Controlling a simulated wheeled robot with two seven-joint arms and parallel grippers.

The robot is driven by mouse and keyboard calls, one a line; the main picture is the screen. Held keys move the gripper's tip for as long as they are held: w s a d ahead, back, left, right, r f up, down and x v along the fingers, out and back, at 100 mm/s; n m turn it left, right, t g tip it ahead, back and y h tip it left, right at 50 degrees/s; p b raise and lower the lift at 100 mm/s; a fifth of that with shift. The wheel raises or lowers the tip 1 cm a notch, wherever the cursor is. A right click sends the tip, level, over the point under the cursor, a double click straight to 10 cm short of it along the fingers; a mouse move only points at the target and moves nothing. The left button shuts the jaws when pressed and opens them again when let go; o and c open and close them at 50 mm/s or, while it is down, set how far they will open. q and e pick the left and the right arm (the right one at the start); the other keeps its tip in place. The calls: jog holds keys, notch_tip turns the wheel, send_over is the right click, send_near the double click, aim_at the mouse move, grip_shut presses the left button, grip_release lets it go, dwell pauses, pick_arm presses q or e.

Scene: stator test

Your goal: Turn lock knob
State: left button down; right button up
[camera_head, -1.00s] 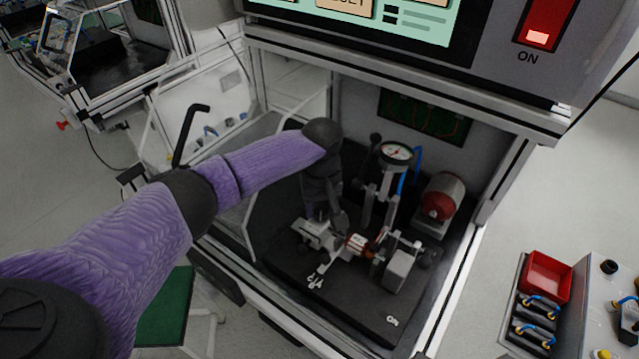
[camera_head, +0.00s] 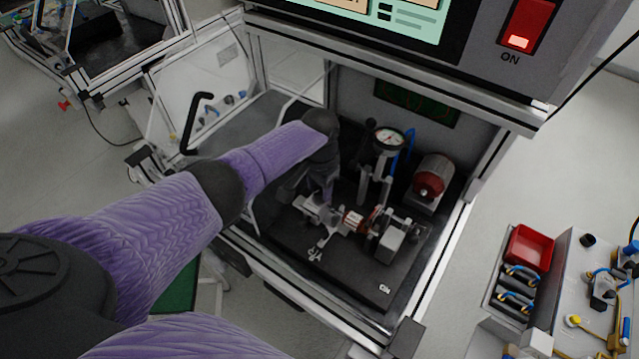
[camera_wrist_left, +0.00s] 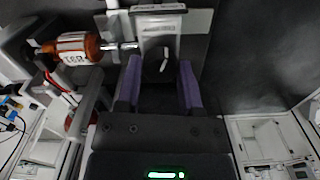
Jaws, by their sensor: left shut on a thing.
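The lock knob (camera_wrist_left: 163,62) is a dark round knob with a white line, on the pale block at the left end of the test fixture (camera_head: 378,285). My left gripper (camera_wrist_left: 158,72) has its two purple-lined fingers on either side of the knob and is shut on it. In the head view my left gripper (camera_head: 326,196) reaches down at the fixture's left end and hides the knob. The copper-coloured rotor (camera_wrist_left: 76,47) with a white label lies beside the knob block; it also shows in the head view (camera_head: 354,221). My right gripper is out of view.
A dial gauge (camera_head: 389,138) on a stand and a red motor (camera_head: 431,178) stand behind the fixture. The cabinet frame (camera_head: 488,170) closes in on the right. A red bin (camera_head: 529,248) sits outside at the right.

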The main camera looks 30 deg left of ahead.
aim_at(320, 190)
pick_arm(q)
jog(key=shift+m, duration=2)
jog(key=shift+c, duration=1.2)
grip_release()
notch_tip(320, 190, up, 10)
jog(key=p, duration=0.3)
jog(key=shift+p, duration=0.4)
